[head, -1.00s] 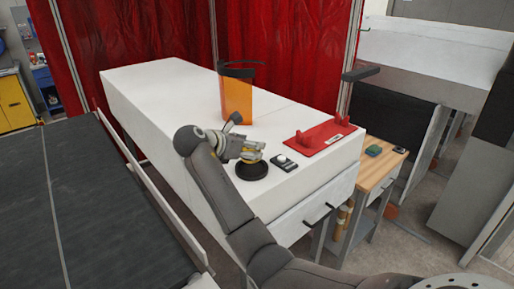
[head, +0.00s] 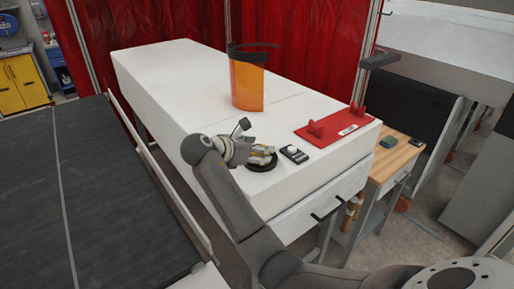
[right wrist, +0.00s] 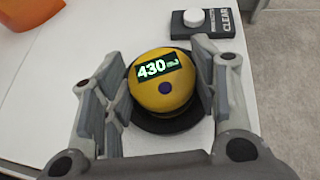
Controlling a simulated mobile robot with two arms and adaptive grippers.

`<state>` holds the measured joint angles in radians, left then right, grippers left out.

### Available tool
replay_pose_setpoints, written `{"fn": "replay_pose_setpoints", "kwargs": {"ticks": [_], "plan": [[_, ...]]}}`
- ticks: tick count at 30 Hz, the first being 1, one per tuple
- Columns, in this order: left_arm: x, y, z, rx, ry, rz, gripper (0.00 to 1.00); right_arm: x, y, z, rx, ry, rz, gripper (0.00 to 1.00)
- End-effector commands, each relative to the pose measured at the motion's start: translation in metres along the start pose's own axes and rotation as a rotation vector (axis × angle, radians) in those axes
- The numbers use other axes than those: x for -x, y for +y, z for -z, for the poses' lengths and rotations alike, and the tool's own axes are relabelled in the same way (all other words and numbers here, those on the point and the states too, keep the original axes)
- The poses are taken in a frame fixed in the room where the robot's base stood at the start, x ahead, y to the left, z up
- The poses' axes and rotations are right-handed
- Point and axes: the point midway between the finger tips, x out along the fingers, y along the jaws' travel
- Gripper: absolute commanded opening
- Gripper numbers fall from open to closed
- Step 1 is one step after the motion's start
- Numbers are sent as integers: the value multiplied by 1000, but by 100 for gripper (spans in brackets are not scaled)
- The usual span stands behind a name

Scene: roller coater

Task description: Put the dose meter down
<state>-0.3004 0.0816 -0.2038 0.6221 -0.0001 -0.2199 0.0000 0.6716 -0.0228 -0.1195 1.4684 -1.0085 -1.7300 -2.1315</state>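The dose meter (right wrist: 162,90) is round and yellow, with a lit display reading 430 and a dark button. It is between the two fingers of my right gripper (right wrist: 162,92), which appear to press on its sides. In the head view my right gripper (head: 262,155) is low over the white table (head: 165,75). A round black pad (right wrist: 155,122) lies directly under the meter; it also shows in the head view (head: 256,168). I cannot tell whether the meter touches the pad. My left gripper is not in view.
A small black box with a white knob (head: 294,153), marked CLEAR in the wrist view (right wrist: 203,20), is close beside the pad. A red stand (head: 335,125) and an orange face shield (head: 248,82) are further back. The table's left part is clear.

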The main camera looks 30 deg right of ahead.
Motion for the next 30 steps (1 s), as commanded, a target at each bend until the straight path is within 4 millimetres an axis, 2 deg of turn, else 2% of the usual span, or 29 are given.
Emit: {"fn": "replay_pose_setpoints", "kwargs": {"ticks": [1,4,5,17,20,30], "plan": [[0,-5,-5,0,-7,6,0,0,0,-1,0,0,0,62],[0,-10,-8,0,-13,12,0,0,0,-1,0,0,0,74],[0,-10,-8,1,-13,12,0,0,0,-1,0,-1,0,75],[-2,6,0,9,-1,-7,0,4,0,-5,0,-1,-2,75],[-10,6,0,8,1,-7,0,18,1,-2,-3,0,-4,75],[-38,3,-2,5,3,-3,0,90,1,-2,-3,-1,-5,75]]}}
